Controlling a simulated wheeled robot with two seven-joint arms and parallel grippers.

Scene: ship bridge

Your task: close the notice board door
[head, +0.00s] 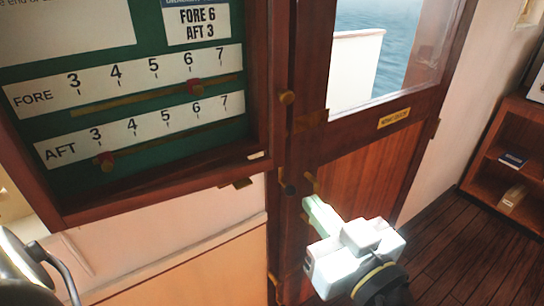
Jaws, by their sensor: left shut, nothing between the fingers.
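The notice board (150,197) fills the upper left, with a dark wooden frame, green backing and FORE and AFT scales. Its inside shows plainly. My left gripper (317,211) is at the lower middle, shut and empty. Its pale fingertips point up and left, below and right of the board, near a dark knob (290,189). Contact is unclear. My right gripper is not in view.
A wooden door (352,170) with a window onto the sea and a brass plate (394,118) stands behind my left gripper. A low wooden shelf (497,188) holds small items at the right. Bare plank floor (455,255) shows at the lower right.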

